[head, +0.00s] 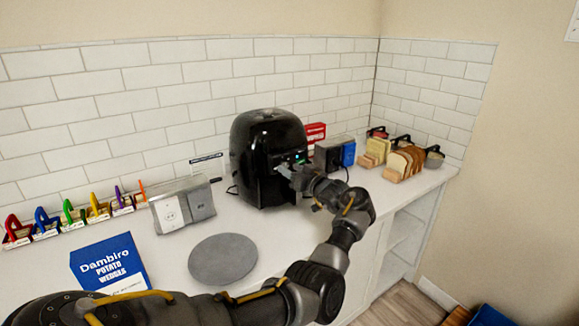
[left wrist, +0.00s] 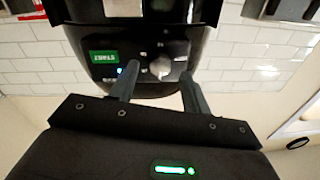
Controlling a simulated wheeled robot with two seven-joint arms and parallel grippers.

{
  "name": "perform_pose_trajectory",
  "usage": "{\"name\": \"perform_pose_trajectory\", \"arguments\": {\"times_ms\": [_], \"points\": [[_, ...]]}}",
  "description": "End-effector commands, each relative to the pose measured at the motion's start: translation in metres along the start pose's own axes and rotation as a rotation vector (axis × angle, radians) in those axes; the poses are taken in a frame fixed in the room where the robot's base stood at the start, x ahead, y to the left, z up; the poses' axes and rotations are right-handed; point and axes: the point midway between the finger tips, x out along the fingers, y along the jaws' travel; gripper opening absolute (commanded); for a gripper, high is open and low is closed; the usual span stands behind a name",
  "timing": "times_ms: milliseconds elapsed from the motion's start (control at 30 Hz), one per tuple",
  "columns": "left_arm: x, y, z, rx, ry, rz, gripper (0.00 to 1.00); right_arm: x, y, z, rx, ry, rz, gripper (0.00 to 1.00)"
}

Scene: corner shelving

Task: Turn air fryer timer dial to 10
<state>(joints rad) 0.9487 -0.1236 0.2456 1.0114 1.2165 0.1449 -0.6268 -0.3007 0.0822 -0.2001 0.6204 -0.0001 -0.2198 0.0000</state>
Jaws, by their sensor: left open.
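The black air fryer (head: 262,140) stands on the white counter against the tiled wall. In the left wrist view its front panel (left wrist: 135,48) appears upside down, with a green start label (left wrist: 103,57), a small blue light and a grey round timer dial (left wrist: 160,67). My left gripper (head: 287,170) is at the front of the air fryer. In the left wrist view my left gripper (left wrist: 158,75) is open, with one finger on each side of the dial. I cannot tell whether the fingers touch it. The dial's setting is too small to read. My right gripper is not in view.
A blue potato wedges box (head: 108,262) and a grey round plate (head: 222,258) are on the counter at front left. An outlet box (head: 183,205) stands left of the fryer. Bread slices (head: 405,163) stand at right, and several coloured items line the wall at left.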

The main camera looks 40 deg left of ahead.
Motion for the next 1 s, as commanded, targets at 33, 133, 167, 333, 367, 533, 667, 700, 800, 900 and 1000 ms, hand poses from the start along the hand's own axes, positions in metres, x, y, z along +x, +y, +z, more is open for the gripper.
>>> {"name": "perform_pose_trajectory", "arguments": {"times_ms": [33,133,167,333,367,533,667,700,800,900,1000], "points": [[0.0055,-0.0007,-0.0011,0.000,0.000,-0.001,0.48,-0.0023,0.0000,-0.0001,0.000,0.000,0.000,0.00],[0.0110,0.0000,-0.0002,0.000,0.000,0.001,0.48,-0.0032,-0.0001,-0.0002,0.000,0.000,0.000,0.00],[0.0121,0.0001,0.0000,0.001,0.000,0.001,0.48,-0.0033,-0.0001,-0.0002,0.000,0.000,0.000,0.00],[0.0138,0.0001,0.0006,0.000,0.000,0.001,0.48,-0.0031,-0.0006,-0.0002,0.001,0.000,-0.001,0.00],[0.0137,0.0001,0.0006,0.000,0.000,0.001,0.48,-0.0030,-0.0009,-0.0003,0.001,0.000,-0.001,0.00],[0.0135,0.0000,0.0006,0.000,-0.001,0.001,0.37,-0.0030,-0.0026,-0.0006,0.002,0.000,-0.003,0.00],[0.0135,0.0000,0.0006,0.000,-0.001,0.001,0.20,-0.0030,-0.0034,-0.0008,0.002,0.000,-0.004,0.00],[0.0134,0.0000,0.0006,0.000,-0.001,0.001,0.15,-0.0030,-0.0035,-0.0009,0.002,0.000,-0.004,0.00],[0.0134,0.0000,0.0006,0.000,-0.001,0.001,0.03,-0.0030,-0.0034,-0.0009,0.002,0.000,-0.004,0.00],[0.0133,0.0000,0.0004,0.002,-0.001,0.001,0.03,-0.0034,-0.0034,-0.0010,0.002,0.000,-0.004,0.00],[0.0133,-0.0001,-0.0002,0.014,0.000,0.000,0.03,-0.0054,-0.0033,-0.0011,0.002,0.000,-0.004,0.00]]}}
